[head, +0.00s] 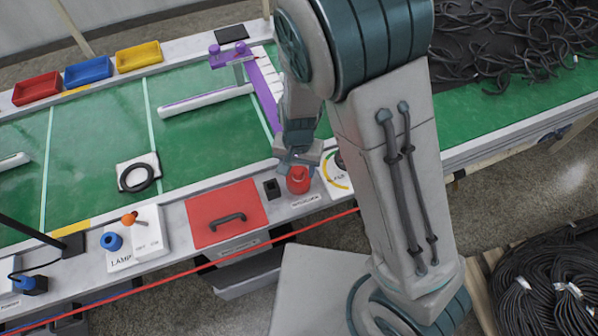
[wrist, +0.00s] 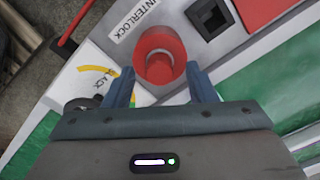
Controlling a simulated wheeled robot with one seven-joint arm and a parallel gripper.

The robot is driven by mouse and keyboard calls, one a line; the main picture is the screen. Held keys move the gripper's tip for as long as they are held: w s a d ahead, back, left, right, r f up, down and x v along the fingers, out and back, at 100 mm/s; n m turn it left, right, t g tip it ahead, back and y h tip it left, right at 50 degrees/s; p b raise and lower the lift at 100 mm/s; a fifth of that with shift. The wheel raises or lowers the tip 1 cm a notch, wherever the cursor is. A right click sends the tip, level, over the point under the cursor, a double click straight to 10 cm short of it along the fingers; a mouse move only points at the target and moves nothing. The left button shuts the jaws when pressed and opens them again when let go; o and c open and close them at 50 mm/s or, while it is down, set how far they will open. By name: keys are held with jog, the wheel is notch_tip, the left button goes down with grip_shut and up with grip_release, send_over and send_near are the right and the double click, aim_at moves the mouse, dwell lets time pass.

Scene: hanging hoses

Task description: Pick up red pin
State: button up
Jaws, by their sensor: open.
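The red pin (head: 298,181) stands upright on the pale front rail of the bench, just right of a black square socket (head: 272,188). In the wrist view the red pin (wrist: 160,57) is seen from above as a round red piece with a raised centre. My gripper (head: 299,160) is above and close to the pin. In the wrist view my gripper (wrist: 162,86) is open, its two blue-grey fingertips apart at the near left and right sides of the pin. Nothing is held between them. I cannot tell whether either finger touches the pin.
A red panel (head: 215,205) with a black handle lies left of the socket. A dial plate (head: 336,180) sits right of the pin. A purple fixture (head: 262,88) stands behind on the green bench top. A red cord (head: 180,270) runs along the bench front.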

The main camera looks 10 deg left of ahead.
jog(key=shift+f, duration=0.15)
jog(key=c, duration=1.1)
jog(key=shift+o, duration=0.2)
